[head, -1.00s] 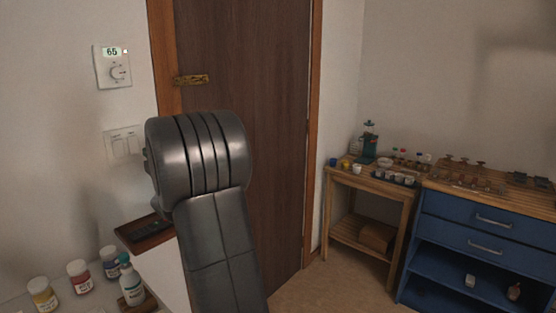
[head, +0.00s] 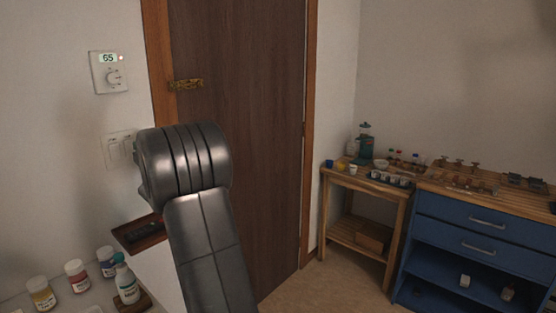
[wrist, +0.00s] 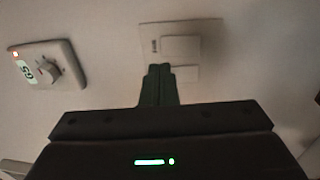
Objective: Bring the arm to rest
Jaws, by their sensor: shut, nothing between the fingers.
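My arm rises in the lower middle of the head view, its grey links in front of the door. My gripper (wrist: 160,70) shows in the wrist view with its two dark fingers pressed together and nothing between them. The fingers point at the light switch plate (wrist: 190,42) on the wall and cover part of it; whether they touch it I cannot tell. In the head view my arm hides the gripper, and the switch plate (head: 120,150) is partly visible beside the arm.
A thermostat (head: 109,72) reading 65 is on the wall; a brown door (head: 250,90) stands behind my arm. A wooden stand (head: 362,243) and a blue drawer cabinet (head: 460,225) are at right. Floor shows between.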

